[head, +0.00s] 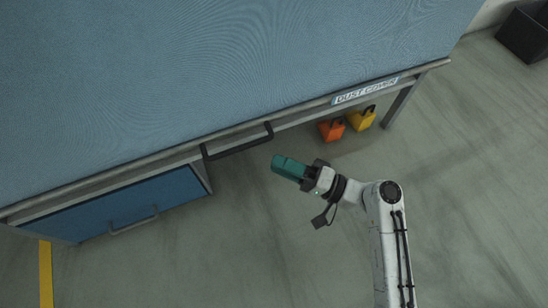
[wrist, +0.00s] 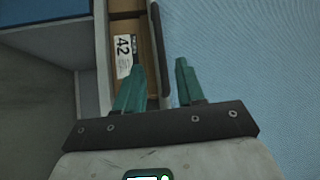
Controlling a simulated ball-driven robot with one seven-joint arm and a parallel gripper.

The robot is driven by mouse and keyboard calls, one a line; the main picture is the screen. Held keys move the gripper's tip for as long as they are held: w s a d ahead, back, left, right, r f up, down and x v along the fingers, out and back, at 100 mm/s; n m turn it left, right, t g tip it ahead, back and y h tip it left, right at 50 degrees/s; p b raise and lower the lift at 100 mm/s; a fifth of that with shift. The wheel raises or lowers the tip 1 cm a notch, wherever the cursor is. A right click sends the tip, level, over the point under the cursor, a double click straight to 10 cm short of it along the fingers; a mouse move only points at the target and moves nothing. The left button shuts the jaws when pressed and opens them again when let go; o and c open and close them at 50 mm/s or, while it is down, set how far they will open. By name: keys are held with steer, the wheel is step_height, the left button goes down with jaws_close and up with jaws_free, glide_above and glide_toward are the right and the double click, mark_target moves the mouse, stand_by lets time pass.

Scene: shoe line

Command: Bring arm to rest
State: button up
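My gripper (head: 284,165) has teal fingers and is at the end of my white arm, right of centre in the head view. It appears in front of the bench's front edge, close to the right end of the black handle (head: 236,147). In the wrist view my gripper (wrist: 156,80) has its two fingers apart. The black handle (wrist: 158,55) shows in the gap between them, but the head view shows it apart from the fingers. I see nothing held.
A blue dust cover (head: 220,60) tops the bench. Below its left side is a blue drawer (head: 130,203) with a grey handle. Orange (head: 331,130) and yellow (head: 361,119) items stand under the right end. A box labelled 42 (wrist: 124,55) shows under the cover.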

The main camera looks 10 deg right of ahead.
steer(key=shift+s+f, duration=0.1)
stand_by(0.5)
steer(key=s+d+f+n+g+h+p, duration=0.1)
steer(key=s+d+f+n+g+h, duration=0.3)
steer(key=s+d+f+g+h, duration=0.45)
steer(key=s+d+r+h+p, duration=0.2)
steer(key=s+d+r+h, duration=0.1)
steer(key=s+d+h, duration=0.75)
step_height(320, 180, up, 38)
steer(key=s+d+y+p, duration=0.1)
steer(key=s+d+p, duration=0.1)
steer(key=p, duration=3.5)
steer(key=shift+d+r, duration=0.15)
steer(key=shift+d, duration=0.15)
